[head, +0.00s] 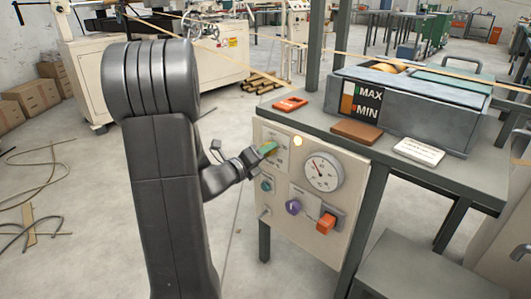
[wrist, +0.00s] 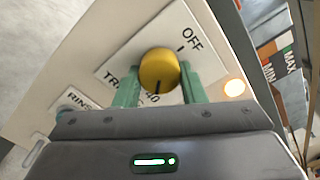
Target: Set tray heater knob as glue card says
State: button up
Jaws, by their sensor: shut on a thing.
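The yellow tray heater knob (wrist: 158,66) sits on a white plate (wrist: 205,58) marked OFF, 40 and a partly hidden word starting "TR". A dark line on the knob is at its lower side, near the 40, away from OFF. My gripper (wrist: 160,76) is shut on the knob, one green finger on each side. In the head view my gripper (head: 267,149) is at the upper left of the cream control panel (head: 278,221), hiding most of the knob. A white printed card (head: 418,151) lies on the bench top; its text is too small to read.
An orange lamp (head: 298,141) glows beside the knob plate. Below are a round gauge (head: 323,171), a purple knob (head: 293,207), an orange-red switch (head: 326,223) and a teal button (head: 266,185). A tank (head: 410,107) marked MAX and MIN stands on the bench (head: 462,160).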

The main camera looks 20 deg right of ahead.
jog(key=shift+f+m, duration=0.1)
jog(key=shift+m, duration=0.2)
jog(key=o, duration=1)
jog(key=shift+a, duration=0.1)
jog(key=p+v, duration=0.2)
jog(key=v, duration=1.1)
jog(key=shift+s+a+p, duration=0.25)
jog(key=shift+a+p, duration=0.05)
jog(key=shift+a, duration=0.05)
jog(key=shift+d, duration=0.1)
jog(key=b+x, duration=0.2)
jog(key=x, duration=1.1)
jog(key=shift+w+d+b, duration=0.25)
jog(key=shift+d+b, duration=0.05)
jog(key=shift+d, duration=0.05)
jog(key=shift+a, duration=0.1)
